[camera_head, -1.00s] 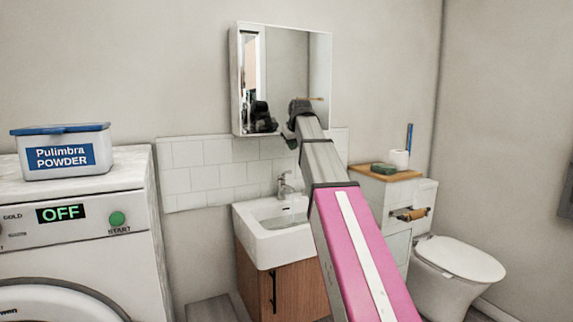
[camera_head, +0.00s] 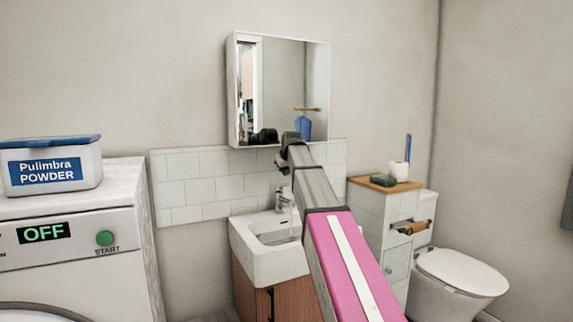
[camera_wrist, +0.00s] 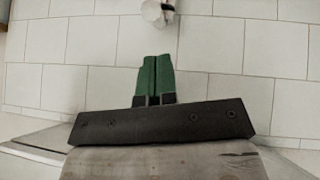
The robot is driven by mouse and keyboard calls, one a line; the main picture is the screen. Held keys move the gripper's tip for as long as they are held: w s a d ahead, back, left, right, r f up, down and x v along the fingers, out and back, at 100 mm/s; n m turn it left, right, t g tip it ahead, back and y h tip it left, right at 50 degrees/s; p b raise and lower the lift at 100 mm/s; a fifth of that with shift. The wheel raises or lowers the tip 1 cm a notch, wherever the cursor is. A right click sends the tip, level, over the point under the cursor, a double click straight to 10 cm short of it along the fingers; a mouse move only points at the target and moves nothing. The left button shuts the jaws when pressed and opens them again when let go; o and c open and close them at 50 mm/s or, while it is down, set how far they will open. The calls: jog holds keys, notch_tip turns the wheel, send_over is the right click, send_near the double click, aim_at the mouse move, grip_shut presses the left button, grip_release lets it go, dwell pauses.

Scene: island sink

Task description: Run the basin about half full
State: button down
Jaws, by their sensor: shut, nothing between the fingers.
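The white basin (camera_head: 252,246) stands on a wooden cabinet against the wall, left of my arm. A lighter grey patch shows inside it, but I cannot tell how high any water stands. My gripper (camera_head: 281,163) is above the tap, in front of the wall tiles, small and partly hidden by my arm. In the wrist view its green fingers (camera_wrist: 154,58) are together and empty. A pale metallic piece, probably part of the tap (camera_wrist: 157,12), shows beyond the fingertips, apart from them.
A mirror cabinet (camera_head: 276,85) hangs above the tiles. A washing machine (camera_head: 75,235) with a powder box (camera_head: 52,170) stands at left. A drawer unit (camera_head: 375,210) with a wooden top and a toilet (camera_head: 455,272) stand at right.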

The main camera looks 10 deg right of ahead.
aim_at(288, 184)
jog(key=shift+s+d+f, duration=0.15)
jog(key=shift+d+f, duration=0.05)
jog(key=shift+f, duration=0.55)
jog(key=shift+s+d+f, duration=0.1)
jog(key=shift+d+f, duration=0.1)
jog(key=shift+f, duration=0.55)
jog(key=shift+s+d+f+t, duration=0.15)
jog(key=shift+s+f+t, duration=0.45)
jog(key=shift+f, duration=0.1)
jog(key=shift+s+d+f, duration=0.1)
jog(key=shift+s+f, duration=0.05)
jog(key=shift+f, duration=0.5)
